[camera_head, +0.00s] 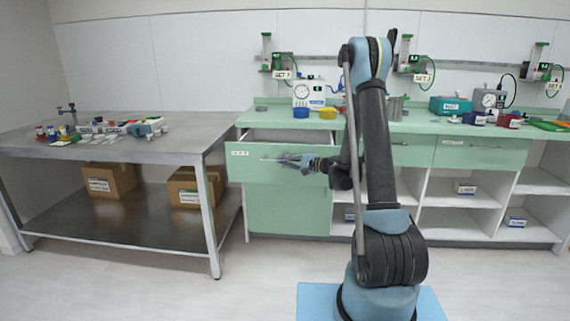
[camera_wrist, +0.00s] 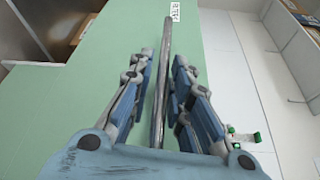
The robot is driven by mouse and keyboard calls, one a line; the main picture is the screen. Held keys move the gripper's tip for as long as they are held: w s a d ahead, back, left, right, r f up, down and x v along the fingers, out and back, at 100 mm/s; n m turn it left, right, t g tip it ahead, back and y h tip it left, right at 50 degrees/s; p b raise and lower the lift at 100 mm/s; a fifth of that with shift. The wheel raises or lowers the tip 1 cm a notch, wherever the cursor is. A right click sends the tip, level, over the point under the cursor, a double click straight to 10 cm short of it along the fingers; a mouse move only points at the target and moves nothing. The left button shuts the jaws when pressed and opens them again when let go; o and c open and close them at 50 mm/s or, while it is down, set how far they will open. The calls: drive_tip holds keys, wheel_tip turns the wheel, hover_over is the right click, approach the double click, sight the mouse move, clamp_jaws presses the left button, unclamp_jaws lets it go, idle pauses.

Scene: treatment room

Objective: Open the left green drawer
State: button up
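The left green drawer (camera_head: 245,172) is partly pulled out of the counter in the head view. A strip of its inside (camera_head: 290,134) shows above the front. My gripper (camera_head: 285,161) is at the drawer front, reaching in from the right. In the wrist view, the metal handle bar (camera_wrist: 164,50) runs between the two fingers of my gripper (camera_wrist: 163,62). The fingers are apart, with gaps visible beside the bar. The green drawer front (camera_wrist: 95,75) fills the wrist view's left and middle, with a white label (camera_wrist: 174,14) near the top.
A green cabinet door (camera_head: 285,210) is below the drawer. The green countertop (camera_head: 330,121) carries a gauge device (camera_head: 308,92) and blue and yellow containers. A metal table (camera_head: 150,150) with small items stands left. Open white shelves (camera_head: 485,195) are to the right. Floor in front is clear.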

drive_tip(key=v, duration=1.2)
drive_tip(key=s+d+r+n+g+h, duration=0.15)
drive_tip(key=s+h, duration=0.25)
drive_tip(key=s, duration=0.5)
drive_tip(key=s+d+r+n+g+h, duration=0.1)
drive_tip(key=s+r+n+g+h, duration=0.15)
drive_tip(key=s, duration=0.65)
drive_tip(key=s+d+f+n+h, duration=0.1)
drive_tip(key=s+d+f+h, duration=0.1)
drive_tip(key=s, duration=0.5)
drive_tip(key=s+d+f+n+h, duration=0.1)
drive_tip(key=s+d+f+h, duration=0.1)
drive_tip(key=s+d+h, duration=0.2)
drive_tip(key=s+d+f+n+h, duration=0.1)
drive_tip(key=s+d+f+h, duration=0.1)
drive_tip(key=s+d, duration=0.6)
drive_tip(key=s+h, duration=0.1)
drive_tip(key=s, duration=0.2)
drive_tip(key=shift+g, duration=0.4)
